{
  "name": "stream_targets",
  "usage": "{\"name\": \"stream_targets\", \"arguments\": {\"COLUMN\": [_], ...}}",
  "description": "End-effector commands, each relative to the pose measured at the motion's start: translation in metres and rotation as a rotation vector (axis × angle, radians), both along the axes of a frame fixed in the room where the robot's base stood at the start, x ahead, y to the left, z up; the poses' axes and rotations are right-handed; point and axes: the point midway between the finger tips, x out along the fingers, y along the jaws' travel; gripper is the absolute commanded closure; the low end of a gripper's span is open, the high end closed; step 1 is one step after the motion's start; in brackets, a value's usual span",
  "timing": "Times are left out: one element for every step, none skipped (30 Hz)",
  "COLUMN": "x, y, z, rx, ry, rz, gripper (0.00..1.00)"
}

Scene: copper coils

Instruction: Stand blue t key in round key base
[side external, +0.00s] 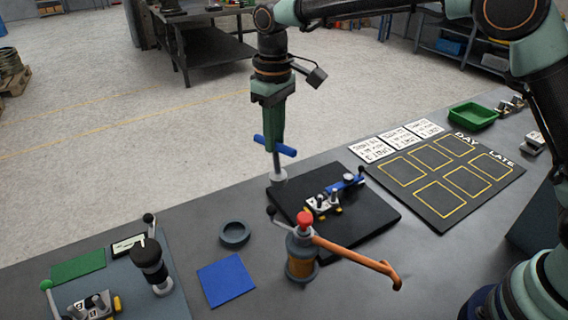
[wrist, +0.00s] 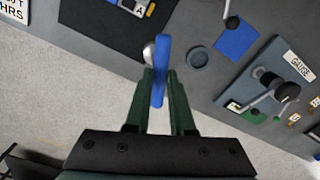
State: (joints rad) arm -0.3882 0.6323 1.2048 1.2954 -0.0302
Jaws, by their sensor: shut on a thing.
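The blue T key has a blue crossbar (side external: 275,147) and a thin steel shaft that points down. My gripper (side external: 273,140) is shut on the blue T key, which hangs upright below it. The shaft's lower end meets a pale metal cylinder (side external: 279,179) at the left corner of the black plate; I cannot tell whether that is the key's socket or a separate part. In the wrist view the blue bar (wrist: 161,70) sits between the green fingers (wrist: 160,88). The round key base (side external: 235,233), a dark grey ring, stands empty on the bench, apart from the key; it also shows in the wrist view (wrist: 198,57).
The black plate (side external: 370,218) carries a metal clamp (side external: 324,205) and a blue-handled part (side external: 347,184). An orange post with a red knob and long lever (side external: 303,253) stands in front. A blue square (side external: 226,280) lies near the ring. A grey fixture board (side external: 178,300) is at left.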

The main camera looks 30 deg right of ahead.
Motion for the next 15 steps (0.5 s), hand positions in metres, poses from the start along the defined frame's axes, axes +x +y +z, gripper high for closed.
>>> {"name": "stream_targets", "arguments": {"x": [0.0, 0.0, -0.001, -0.001, -0.001, -0.002, -0.002, -0.003, -0.003, -0.004, -0.004, -0.005, -0.006, -0.006, -0.007], "y": [0.008, 0.012, 0.018, 0.022, 0.026, 0.031, 0.035, 0.04, 0.045, 0.049, 0.053, 0.059, 0.063, 0.067, 0.073], "z": [0.0, -0.001, -0.002, -0.002, -0.003, -0.004, -0.004, -0.005, -0.006, -0.006, -0.007, -0.008, -0.009, -0.009, -0.01], "rx": [0.005, 0.008, 0.012, 0.016, 0.019, 0.026, 0.031, 0.035, 0.041, 0.047, 0.052, 0.06, 0.066, 0.071, 0.08], "ry": [-0.009, -0.013, -0.019, -0.021, -0.025, -0.03, -0.034, -0.036, -0.04, -0.042, -0.045, -0.047, -0.049, -0.05, -0.05], "rz": [-0.068, -0.117, -0.18, -0.227, -0.276, -0.339, -0.387, -0.434, -0.498, -0.546, -0.592, -0.656, -0.704, -0.75, -0.813], "gripper": [1.0, 1.0, 1.0, 1.0, 1.0, 1.0, 1.0, 1.0, 1.0, 1.0, 1.0, 1.0, 1.0, 1.0, 1.0]}}
